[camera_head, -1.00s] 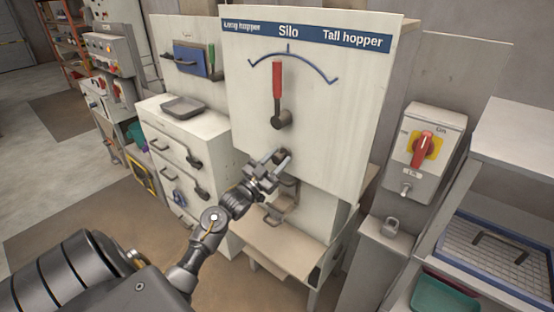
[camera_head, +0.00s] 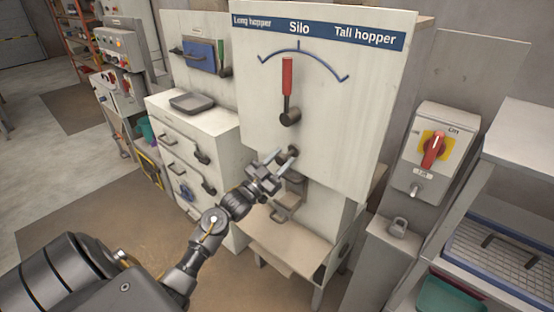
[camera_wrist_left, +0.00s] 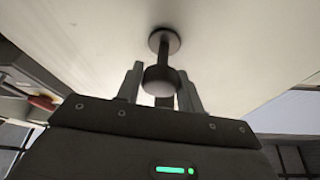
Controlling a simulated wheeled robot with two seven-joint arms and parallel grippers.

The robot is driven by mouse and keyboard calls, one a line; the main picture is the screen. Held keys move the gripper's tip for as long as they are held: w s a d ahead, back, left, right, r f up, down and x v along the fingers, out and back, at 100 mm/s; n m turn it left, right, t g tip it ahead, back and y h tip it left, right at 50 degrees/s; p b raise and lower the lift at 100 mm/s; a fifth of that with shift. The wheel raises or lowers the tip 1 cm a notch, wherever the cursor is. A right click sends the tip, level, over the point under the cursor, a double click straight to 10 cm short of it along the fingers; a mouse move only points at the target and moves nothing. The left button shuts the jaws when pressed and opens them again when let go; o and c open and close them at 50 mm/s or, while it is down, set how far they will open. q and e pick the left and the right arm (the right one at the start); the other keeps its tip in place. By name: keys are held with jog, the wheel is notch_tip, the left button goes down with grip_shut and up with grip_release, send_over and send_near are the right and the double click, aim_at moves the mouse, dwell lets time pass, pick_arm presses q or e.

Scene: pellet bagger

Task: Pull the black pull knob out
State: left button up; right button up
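The black pull knob (camera_head: 291,152) sticks out of the white panel below the silo lever. In the left wrist view the knob (camera_wrist_left: 160,79) has a round dark head on a thin stem, with a round collar at the panel. My left gripper (camera_head: 277,160) is open in front of the panel, at the knob. In the wrist view its two fingers (camera_wrist_left: 160,90) stand on either side of the knob's head, with gaps visible. I cannot tell how deep the head sits between them. My right gripper is not in view.
A red-handled lever (camera_head: 288,90) points up above the knob on the silo panel (camera_head: 345,120). A bracket and a shelf (camera_head: 285,243) lie below the gripper. A switch box with a red handle (camera_head: 433,150) stands at the right, a drawer cabinet (camera_head: 190,135) at the left.

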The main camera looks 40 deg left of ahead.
pick_arm(q)
jog(key=o, duration=0.4)
jog(key=shift+s, duration=0.15)
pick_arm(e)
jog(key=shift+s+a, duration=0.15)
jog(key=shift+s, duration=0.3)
pick_arm(q)
jog(key=shift+s+f, duration=0.2)
jog(key=shift+f, duration=0.05)
jog(key=shift+r+b+v, duration=0.1)
jog(key=shift+b+v, duration=0.8)
jog(key=shift+v, duration=1.65)
jog(key=shift+r+b+v, duration=0.15)
jog(key=shift+b+v, duration=0.7)
jog(key=shift+v, duration=1.65)
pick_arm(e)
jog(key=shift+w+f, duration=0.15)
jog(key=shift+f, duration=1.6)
pick_arm(q)
jog(key=shift+s, duration=0.1)
